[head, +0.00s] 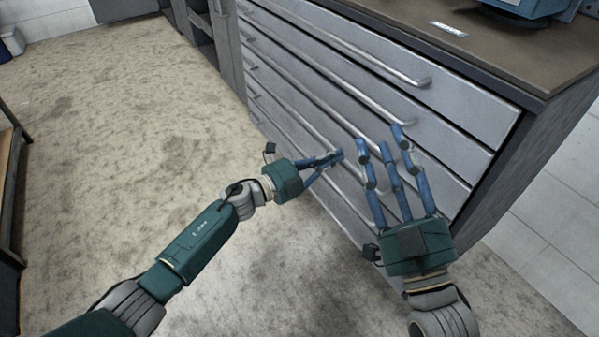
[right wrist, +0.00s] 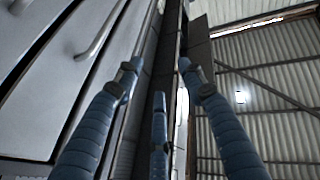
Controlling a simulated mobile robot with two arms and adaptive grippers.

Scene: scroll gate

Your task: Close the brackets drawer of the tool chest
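The grey tool chest (head: 497,165) has several wide drawers with long silver bar handles. The drawer fronts (head: 440,92) look about flush, and no drawer name can be read, so I cannot tell which is the brackets drawer. My left gripper (head: 338,156) has its fingertips at a lower drawer's front, beside a handle; its fingers converge in this view, and whether they hold anything is unclear. My right gripper (head: 388,143) has its fingers spread and empty in front of the lower drawers' right part. In the right wrist view, its fingers (right wrist: 158,75) are apart beside the drawer fronts (right wrist: 50,85).
A blue object (head: 520,8) and a small label plate (head: 447,29) are on the brown chest top (head: 545,55). Dark shelving (head: 205,30) adjoins the chest at the far end. The mottled floor (head: 120,130) left of the chest is clear.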

